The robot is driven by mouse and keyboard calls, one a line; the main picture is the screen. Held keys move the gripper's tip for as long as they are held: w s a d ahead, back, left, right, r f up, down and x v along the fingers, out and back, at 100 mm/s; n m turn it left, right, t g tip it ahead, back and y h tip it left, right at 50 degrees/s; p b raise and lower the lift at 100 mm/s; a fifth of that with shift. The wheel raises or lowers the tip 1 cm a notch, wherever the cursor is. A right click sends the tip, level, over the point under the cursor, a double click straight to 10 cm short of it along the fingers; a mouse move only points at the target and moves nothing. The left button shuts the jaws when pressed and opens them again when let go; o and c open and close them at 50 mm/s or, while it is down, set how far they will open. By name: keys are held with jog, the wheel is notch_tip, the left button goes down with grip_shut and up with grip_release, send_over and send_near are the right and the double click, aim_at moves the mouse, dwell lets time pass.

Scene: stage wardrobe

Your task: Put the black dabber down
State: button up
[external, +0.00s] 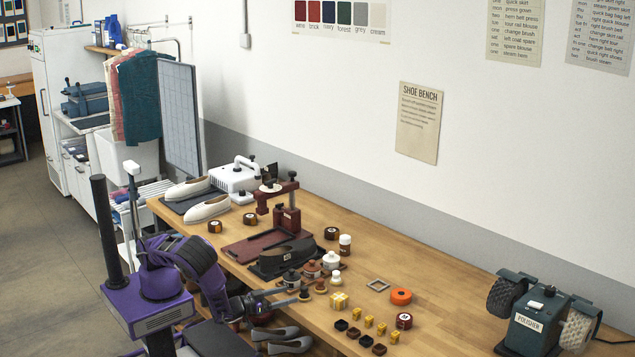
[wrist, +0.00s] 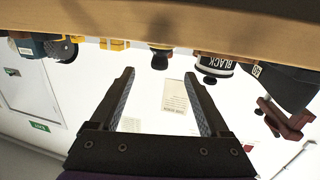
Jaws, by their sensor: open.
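The black dabber (external: 304,294), small with a dark knob, stands upright on the wooden bench (external: 450,322) near its front edge. In the wrist view, which is upside down, the dabber (wrist: 160,57) stands beyond the gap between my fingers, with its knob pointing down the picture. My gripper (external: 294,295) is open and empty, its fingers level, with the tips close to the dabber. In the wrist view both fingers of my gripper (wrist: 159,78) are spread, with nothing between them. Contact with the dabber cannot be told from the external view.
A jar labelled BLACK (wrist: 215,66) stands beside the dabber. Two other dabbers (external: 321,286) (external: 336,278) and more jars (external: 331,262) are close by. Yellow blocks (external: 339,300) and dark tins (external: 353,332) are to the right; a polisher (external: 537,320) stands far right.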

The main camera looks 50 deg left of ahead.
jog(key=w+a+r+n+g+y, duration=0.1)
jog(key=w+a+r+n+y, duration=0.25)
jog(key=a+n, duration=0.35)
jog(key=w+a+r+n+g+y+b, duration=0.1)
jog(key=w+a+r+n+y, duration=0.3)
jog(key=a, duration=0.4)
jog(key=w+a+r+n+g+y, duration=0.1)
jog(key=w+a+r+n+y, duration=0.3)
jog(key=a+n, duration=0.35)
jog(key=m+g+h+p, duration=0.2)
jog(key=m+g+h, duration=0.6)
jog(key=m+h, duration=0.55)
send_over(304, 287)
jog(key=d, duration=0.2)
jog(key=m+y, duration=0.2)
jog(key=s+a+r+m+g+y, duration=0.2)
jog(key=s+a+r+m+g, duration=0.1)
jog(key=s+r+m, duration=0.2)
jog(key=x, duration=1.1)
jog(key=shift+w+f+b, duration=0.3)
jog(key=shift+w, duration=0.05)
jog(key=shift+a+b+x, duration=0.15)
jog(key=shift+b+x, duration=0.05)
jog(key=shift+x, duration=1.1)
jog(key=shift+a+b+x, duration=0.15)
jog(key=shift+b+x, duration=0.05)
jog(key=shift+x, duration=1.15)
